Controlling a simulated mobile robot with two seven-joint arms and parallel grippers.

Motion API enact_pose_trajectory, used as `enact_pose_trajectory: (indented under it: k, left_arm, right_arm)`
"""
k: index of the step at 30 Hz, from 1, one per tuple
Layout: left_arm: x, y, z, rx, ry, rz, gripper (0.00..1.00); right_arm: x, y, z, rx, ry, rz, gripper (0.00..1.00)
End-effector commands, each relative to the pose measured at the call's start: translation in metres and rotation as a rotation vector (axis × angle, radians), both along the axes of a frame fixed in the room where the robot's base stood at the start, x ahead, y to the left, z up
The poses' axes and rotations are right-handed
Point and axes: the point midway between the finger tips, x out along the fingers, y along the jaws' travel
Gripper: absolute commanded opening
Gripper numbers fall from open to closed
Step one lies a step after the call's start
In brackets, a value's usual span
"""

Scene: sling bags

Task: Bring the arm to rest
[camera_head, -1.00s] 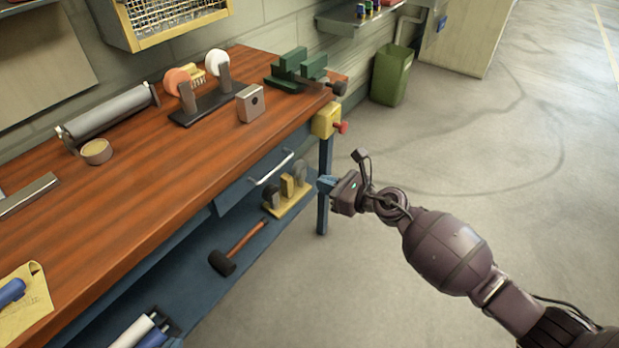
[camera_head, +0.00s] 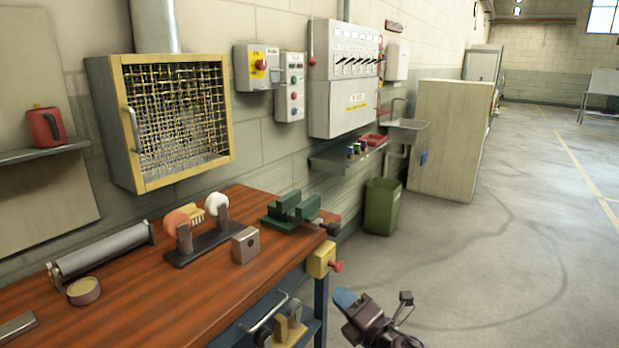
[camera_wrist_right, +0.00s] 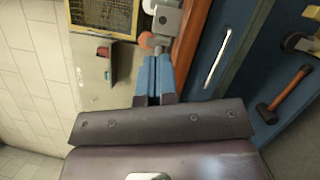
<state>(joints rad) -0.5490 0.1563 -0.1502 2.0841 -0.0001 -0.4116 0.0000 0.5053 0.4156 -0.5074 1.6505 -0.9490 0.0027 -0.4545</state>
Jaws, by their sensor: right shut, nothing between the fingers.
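My right gripper (camera_head: 346,300) shows at the bottom of the head view, in front of the workbench's right end. In the right wrist view its two blue fingers (camera_wrist_right: 153,76) are together with nothing between them. The wooden-topped workbench (camera_head: 130,318) lies to its left, and the gripper is apart from it in the head view. My left gripper is not in view.
A yellow block with a red knob (camera_head: 322,260) sits at the bench corner, close to the gripper. A green vise (camera_head: 297,212), a grinder (camera_head: 205,238) and a roller (camera_head: 100,254) stand on the bench. A green bin (camera_head: 382,206) stands beyond. The floor at right is clear.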

Motion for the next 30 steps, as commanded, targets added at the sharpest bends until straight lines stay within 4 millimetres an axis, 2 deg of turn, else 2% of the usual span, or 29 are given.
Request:
enact_pose_trajectory:
  k: [1,5,9,15,22,30]
  left_arm:
    - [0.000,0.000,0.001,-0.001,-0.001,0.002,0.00]
    - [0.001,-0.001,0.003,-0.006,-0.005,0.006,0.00]
    - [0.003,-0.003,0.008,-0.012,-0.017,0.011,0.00]
    - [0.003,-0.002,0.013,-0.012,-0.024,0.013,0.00]
    - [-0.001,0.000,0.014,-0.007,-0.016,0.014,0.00]
    - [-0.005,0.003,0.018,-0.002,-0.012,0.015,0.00]
  right_arm:
    - [-0.007,-0.010,0.000,0.134,0.091,-0.034,0.00]
    - [-0.028,-0.040,-0.011,0.486,0.338,-0.126,0.00]
    - [-0.059,-0.073,-0.036,0.820,0.576,-0.229,0.00]
    - [-0.115,-0.112,-0.076,1.182,0.826,-0.372,0.00]
    - [-0.191,-0.151,-0.116,1.458,1.000,-0.538,0.00]
    - [-0.286,-0.191,-0.156,1.585,1.062,-0.746,0.00]
